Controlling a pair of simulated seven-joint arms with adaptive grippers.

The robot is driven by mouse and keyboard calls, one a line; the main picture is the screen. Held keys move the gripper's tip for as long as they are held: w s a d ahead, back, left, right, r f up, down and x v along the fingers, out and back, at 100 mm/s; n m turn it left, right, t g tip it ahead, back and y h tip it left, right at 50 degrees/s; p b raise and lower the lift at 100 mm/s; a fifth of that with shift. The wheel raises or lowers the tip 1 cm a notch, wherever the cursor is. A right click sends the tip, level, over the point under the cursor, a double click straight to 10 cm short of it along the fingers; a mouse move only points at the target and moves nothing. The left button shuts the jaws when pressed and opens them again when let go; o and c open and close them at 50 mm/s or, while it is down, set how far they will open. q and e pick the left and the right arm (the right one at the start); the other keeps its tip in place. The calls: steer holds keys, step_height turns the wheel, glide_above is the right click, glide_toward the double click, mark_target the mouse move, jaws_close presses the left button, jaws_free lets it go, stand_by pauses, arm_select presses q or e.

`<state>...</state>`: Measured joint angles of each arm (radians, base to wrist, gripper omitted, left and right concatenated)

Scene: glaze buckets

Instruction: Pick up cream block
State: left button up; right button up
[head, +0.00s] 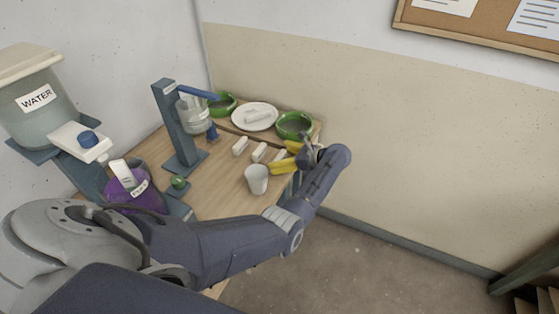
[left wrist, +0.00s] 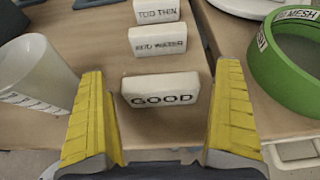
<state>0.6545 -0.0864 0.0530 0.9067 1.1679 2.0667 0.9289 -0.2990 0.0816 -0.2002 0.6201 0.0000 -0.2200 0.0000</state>
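Three cream blocks stand in a row on the wooden table. The nearest one in the left wrist view, marked GOOD (left wrist: 166,88), lies ahead of and between my fingertips, with gaps on both sides. Beyond it are a block whose label seems to read ADD WATER (left wrist: 158,40) and one marked TOO THIN (left wrist: 157,11). In the head view two blocks (head: 240,146) (head: 259,152) show clearly, and the third (head: 280,156) is partly hidden by my fingers. My left gripper (head: 288,157) has yellow fingers, open and empty; they also frame the left wrist view (left wrist: 160,118). My right gripper is not in view.
A white cup (head: 257,180) stands left of my left gripper. Green rings (head: 294,125) (head: 222,104) and a white plate (head: 248,126) holding a pale piece sit at the back. A blue stand (head: 175,125), purple bucket (head: 135,192) and WATER tank (head: 40,105) are at left.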

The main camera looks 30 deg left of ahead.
arm_select(q)
steer(key=c, duration=1.2)
steer(key=shift+r, duration=0.1)
